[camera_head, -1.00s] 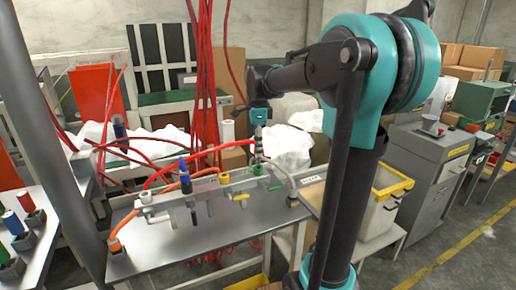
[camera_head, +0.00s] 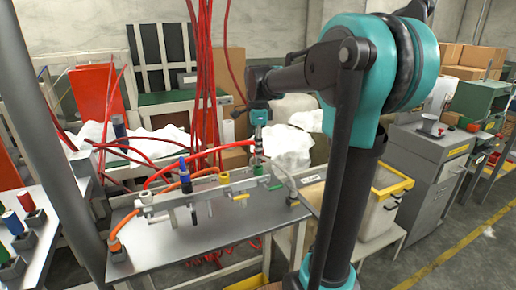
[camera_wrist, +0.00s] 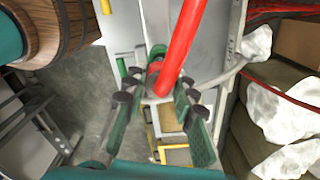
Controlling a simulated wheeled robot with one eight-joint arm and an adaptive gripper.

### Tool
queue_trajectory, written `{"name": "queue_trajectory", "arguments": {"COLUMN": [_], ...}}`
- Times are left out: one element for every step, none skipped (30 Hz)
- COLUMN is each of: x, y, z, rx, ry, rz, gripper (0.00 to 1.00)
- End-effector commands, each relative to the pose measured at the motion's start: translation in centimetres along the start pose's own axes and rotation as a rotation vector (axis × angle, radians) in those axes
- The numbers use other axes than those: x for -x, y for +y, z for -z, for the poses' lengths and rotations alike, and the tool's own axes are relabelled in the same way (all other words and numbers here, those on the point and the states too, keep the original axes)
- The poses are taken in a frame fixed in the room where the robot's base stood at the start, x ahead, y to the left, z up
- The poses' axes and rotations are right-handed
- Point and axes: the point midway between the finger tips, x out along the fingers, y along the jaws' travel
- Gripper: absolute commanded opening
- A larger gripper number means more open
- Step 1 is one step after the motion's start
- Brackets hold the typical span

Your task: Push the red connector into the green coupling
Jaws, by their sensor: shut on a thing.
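My gripper (camera_head: 258,150) points down over the right end of the rail on the metal table. It is shut on the red connector at the end of a red hose. In the wrist view, the red connector (camera_wrist: 160,82) sits between the two fingers of my gripper (camera_wrist: 154,95). The green coupling (camera_head: 259,169) is on the rail just below my fingertips. In the wrist view, a green part (camera_wrist: 157,51) shows partly behind the red hose. I cannot tell whether the connector touches the coupling, as the fingers and hose hide the contact.
The rail (camera_head: 205,189) carries a blue-topped fitting (camera_head: 184,172) and yellow and green levers. A grey hose curves down at its right end. Red hoses hang behind the table. A yellow-rimmed bin (camera_head: 391,184) stands to the right. The table front (camera_head: 190,245) is clear.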

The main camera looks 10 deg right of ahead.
Motion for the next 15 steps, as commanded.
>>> {"name": "queue_trajectory", "arguments": {"x": [-0.1,-0.2,-0.3,-0.4,-0.4,-0.5,-0.6,-0.7,-0.8,-0.8,-0.9,-1.0,-1.1,-1.1,-1.2], "y": [0.0,0.0,0.0,0.0,0.0,0.0,0.0,0.0,0.0,0.0,0.0,0.0,0.0,0.0,0.0], "z": [0.0,0.0,0.0,0.0,0.0,0.0,0.0,0.0,0.0,0.0,0.0,0.0,0.0,0.0,0.0], "rx": [0.000,0.000,0.000,0.000,0.000,0.000,0.000,0.000,0.000,0.000,0.000,0.000,0.000,0.000,0.000], "ry": [0.000,0.000,0.000,0.000,0.000,0.000,0.000,0.000,0.000,0.000,0.000,0.000,0.000,0.000,0.000], "rz": [0.000,0.000,0.000,0.000,0.000,0.000,0.000,0.000,0.000,0.000,0.000,0.000,0.000,0.000,0.000], "gripper": [0.00,0.00,0.00,0.00,0.00,0.00,0.00,0.00,0.00,0.00,0.00,0.00,0.00,0.00,0.00]}}
